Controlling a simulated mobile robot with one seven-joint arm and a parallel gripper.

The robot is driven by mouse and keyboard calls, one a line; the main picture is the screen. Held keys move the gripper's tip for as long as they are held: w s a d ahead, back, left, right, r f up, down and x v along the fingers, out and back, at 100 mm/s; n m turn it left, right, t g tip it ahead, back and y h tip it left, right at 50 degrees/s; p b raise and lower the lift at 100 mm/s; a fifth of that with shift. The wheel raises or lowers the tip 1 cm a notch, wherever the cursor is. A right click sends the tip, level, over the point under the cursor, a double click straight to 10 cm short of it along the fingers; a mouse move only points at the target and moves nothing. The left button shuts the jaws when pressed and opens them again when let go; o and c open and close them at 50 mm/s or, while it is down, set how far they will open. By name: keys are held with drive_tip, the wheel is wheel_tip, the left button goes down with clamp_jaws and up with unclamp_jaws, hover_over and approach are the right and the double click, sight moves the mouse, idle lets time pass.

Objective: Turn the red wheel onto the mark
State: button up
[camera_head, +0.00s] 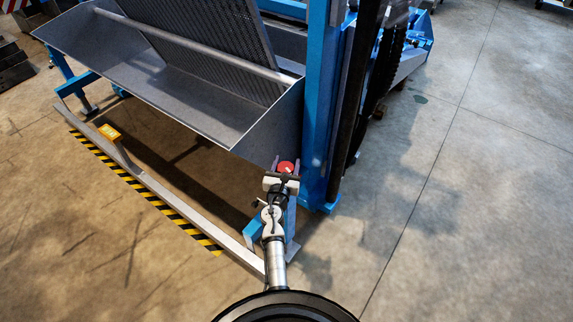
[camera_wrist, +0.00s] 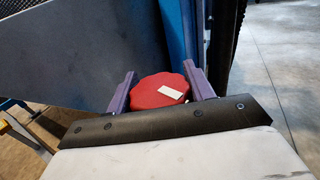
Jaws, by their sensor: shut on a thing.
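The red wheel (camera_wrist: 150,92) is a scalloped knob with a small white strip on its face. It sits between the two purple fingers of my gripper (camera_wrist: 162,90) in the wrist view, and the gripper is shut on it. In the head view the red wheel (camera_head: 286,167) shows just beyond my gripper (camera_head: 286,163), by the blue post at the near corner of the machine.
A grey metal trough (camera_head: 190,90) with a perforated screen stands to the left of the wheel. A blue upright post (camera_head: 320,90) rises just right of it. A low rail (camera_head: 170,195) with an orange label and yellow-black floor tape run at left. The floor at right is clear.

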drive_tip(key=shift+m+h, duration=0.3)
drive_tip(key=shift+h, duration=0.1)
